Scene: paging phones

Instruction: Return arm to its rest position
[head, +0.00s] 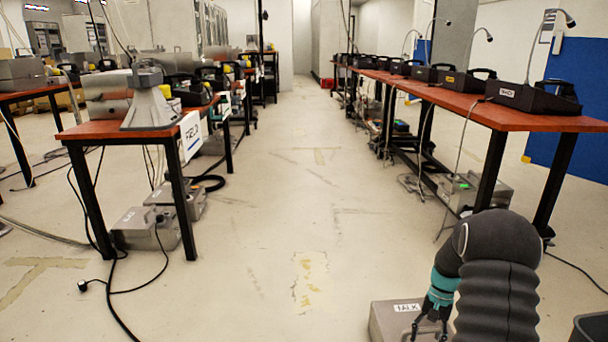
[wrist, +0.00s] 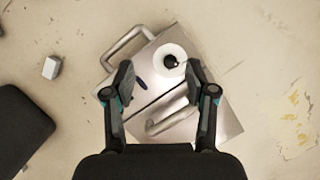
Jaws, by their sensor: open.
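My gripper (wrist: 160,88) is open in the wrist view, with its two fingers spread apart and nothing held between them. It points down over a grey metal box (wrist: 215,125) with two handles. A white disc with a black centre (wrist: 172,62) shows on the box, between and beyond the fingers. In the head view my gripper (head: 430,325) is low at the bottom right, in front of a box labelled TALK (head: 385,322). My bent arm hides part of that box. The gap between gripper and box cannot be judged exactly.
A red-topped table (head: 440,98) with several black phones stands along the right. Another table (head: 100,130) with a grey horn-shaped device stands at left, with cables and boxes below. A dark bin (head: 590,328) is at bottom right. The middle aisle (head: 300,200) is clear.

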